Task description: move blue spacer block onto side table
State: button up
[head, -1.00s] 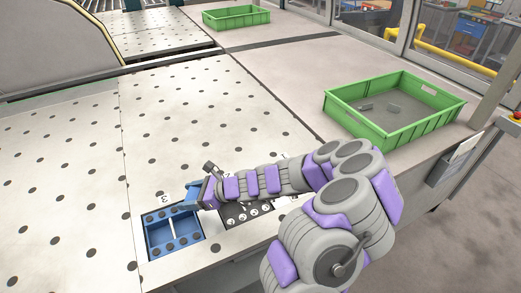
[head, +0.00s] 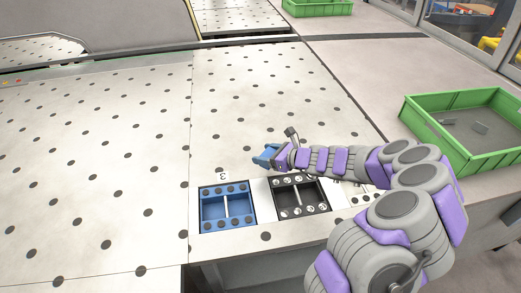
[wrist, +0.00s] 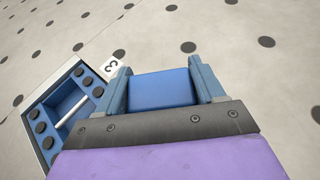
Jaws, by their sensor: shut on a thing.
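My gripper (head: 266,156) is above the perforated white bed, behind the row of recessed trays. In the wrist view, my gripper (wrist: 160,85) is shut on the blue spacer block (wrist: 165,90), which sits between its two blue-grey fingers. In the head view the block cannot be told apart from the blue fingers. The blue tray (head: 205,212), by the label 3, is set into the bed at front left of my gripper. It also shows at the left of the wrist view (wrist: 62,95). I cannot tell which surface is the side table.
A black tray (head: 302,196) lies right of the blue one, partly near my arm. A green crate (head: 465,150) with small grey pieces stands on the plain surface (head: 375,70) at right. Another green crate (head: 318,8) is at the back. The perforated bed (head: 100,150) is clear.

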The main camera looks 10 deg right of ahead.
jog(key=w, duration=0.4)
jog(key=w+a+f+b, duration=0.1)
jog(key=w, duration=0.1)
jog(key=shift+w+r, duration=0.1)
jog(key=shift+w, duration=0.55)
jog(key=shift+w+f, duration=0.15)
jog(key=shift+f, duration=0.1)
notch_tip(320, 180, down, 3)
jog(key=shift+f+b, duration=0.1)
jog(key=shift+b, duration=0.8)
jog(key=o, duration=1.1)
